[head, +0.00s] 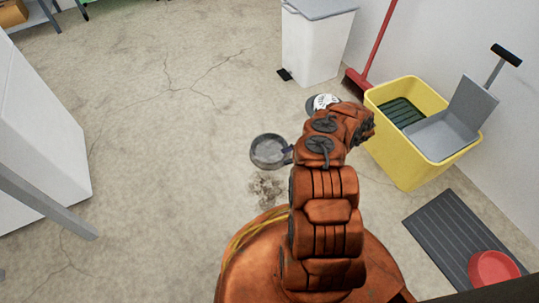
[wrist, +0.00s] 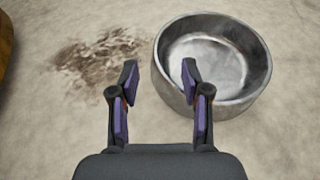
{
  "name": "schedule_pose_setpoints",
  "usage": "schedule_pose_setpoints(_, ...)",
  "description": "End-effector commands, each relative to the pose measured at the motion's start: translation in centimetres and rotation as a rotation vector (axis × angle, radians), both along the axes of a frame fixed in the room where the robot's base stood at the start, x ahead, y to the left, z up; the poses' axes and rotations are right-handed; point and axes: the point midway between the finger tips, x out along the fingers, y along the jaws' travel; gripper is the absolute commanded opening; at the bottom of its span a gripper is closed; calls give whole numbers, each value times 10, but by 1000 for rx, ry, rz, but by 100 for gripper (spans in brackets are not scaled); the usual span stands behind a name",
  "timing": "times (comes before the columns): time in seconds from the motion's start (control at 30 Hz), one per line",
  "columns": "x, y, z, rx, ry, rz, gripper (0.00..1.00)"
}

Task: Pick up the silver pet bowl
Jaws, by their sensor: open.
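The silver pet bowl (head: 268,151) stands upright on the concrete floor, left of my arm in the head view. In the wrist view the bowl (wrist: 250,82) is at the upper right and looks empty. My gripper (wrist: 160,72) is open, with nothing between its fingers. Its right finger overlaps the bowl's left rim in the picture; I cannot tell whether they touch. Its left finger is over bare floor, clear of the bowl. In the head view my gripper is mostly hidden behind my arm, with a dark part showing at the bowl's right edge.
A yellow bucket (head: 402,158) with a grey dustpan stands at the right. A white bin (head: 312,48), a red broom (head: 374,45) and a dark mat (head: 448,235) with a red bowl (head: 492,268) are nearby. A dark floor stain (wrist: 100,58) lies beside the silver bowl.

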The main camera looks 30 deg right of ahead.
Motion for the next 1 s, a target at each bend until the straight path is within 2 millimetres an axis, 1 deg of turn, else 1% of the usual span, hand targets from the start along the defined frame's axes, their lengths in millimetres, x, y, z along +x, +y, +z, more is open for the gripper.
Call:
schedule_pose_setpoints(0.03,0,1,-4,1,2,-2,47)
schedule_pose_setpoints(0.2,6,12,-10,1,1,-4,47)
schedule_pose_setpoints(0.47,11,24,-16,1,2,-3,47)
schedule_pose_setpoints(0.73,21,46,-30,1,1,-3,47)
schedule_pose_setpoints(0.87,27,60,-34,3,2,0,47)
schedule_pose_setpoints(1.0,29,64,-34,0,3,-2,47)
